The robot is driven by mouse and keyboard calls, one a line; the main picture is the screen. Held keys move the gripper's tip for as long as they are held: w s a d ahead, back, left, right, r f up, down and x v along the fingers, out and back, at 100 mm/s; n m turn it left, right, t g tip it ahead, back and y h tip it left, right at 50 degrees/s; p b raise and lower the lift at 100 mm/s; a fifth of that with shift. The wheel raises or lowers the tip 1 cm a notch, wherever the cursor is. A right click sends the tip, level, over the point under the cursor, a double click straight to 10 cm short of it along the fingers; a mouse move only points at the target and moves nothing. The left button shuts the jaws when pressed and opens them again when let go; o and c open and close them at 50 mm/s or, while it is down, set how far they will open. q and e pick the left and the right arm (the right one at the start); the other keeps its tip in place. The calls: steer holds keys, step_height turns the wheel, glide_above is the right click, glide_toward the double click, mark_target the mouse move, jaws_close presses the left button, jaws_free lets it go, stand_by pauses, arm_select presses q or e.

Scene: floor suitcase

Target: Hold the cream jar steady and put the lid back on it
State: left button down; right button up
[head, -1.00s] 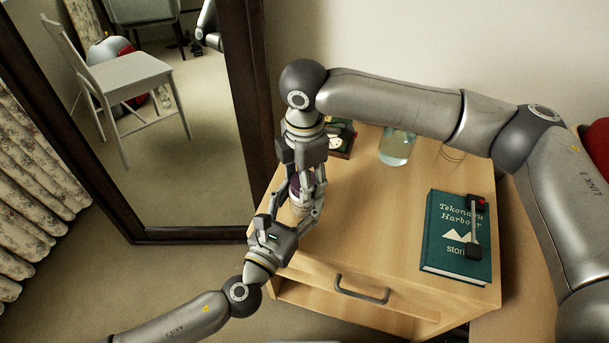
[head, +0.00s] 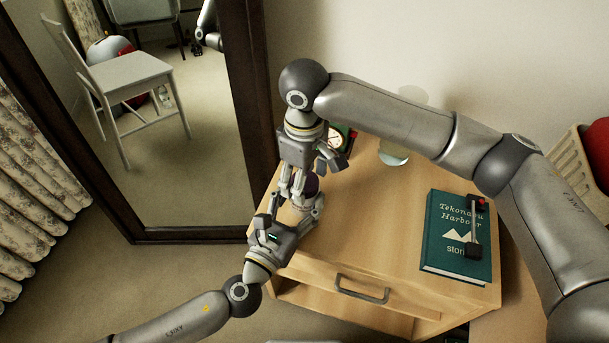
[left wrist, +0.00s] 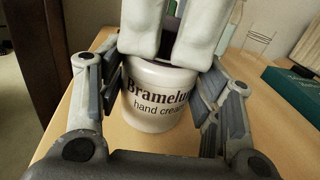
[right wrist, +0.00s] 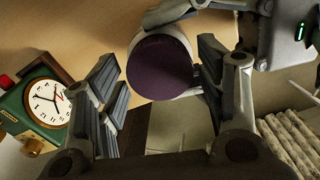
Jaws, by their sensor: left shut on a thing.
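The cream jar (head: 299,204) is white and stands upright at the near left of the wooden nightstand. Its "hand cream" print shows in the left wrist view (left wrist: 158,105). My left gripper (head: 295,207) is shut on the jar, a finger on each side. The dark purple lid (head: 312,185) is on top of the jar and also shows as a round disc in the right wrist view (right wrist: 162,67). I cannot tell whether it sits fully down. My right gripper (right wrist: 160,70) is open above the jar, its fingers spread around the lid, with a gap on the left.
A green clock (right wrist: 45,101) stands behind the jar. A glass vessel (head: 393,155) stands at the back, partly hidden by my right arm. A teal book (head: 445,245) with a dark object on it lies at the right. A mirror (head: 185,234) stands left of the nightstand (head: 375,225).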

stand_by(0.3)
steer(key=shift+r, duration=2.25)
steer(key=shift+c, duration=0.3)
steer(key=n, duration=0.1)
steer(key=r+n, duration=0.1)
steer(key=n, duration=0.1)
steer(key=shift+w+r, duration=0.1)
steer(key=shift+r, duration=0.2)
steer(key=r+n, duration=0.1)
steer(key=n, duration=0.1)
steer(key=r+n, duration=0.1)
steer(key=n, duration=0.1)
steer(key=shift+f, duration=0.15)
steer(key=shift+f, duration=3.95)
steer(key=shift+c, duration=0.2)
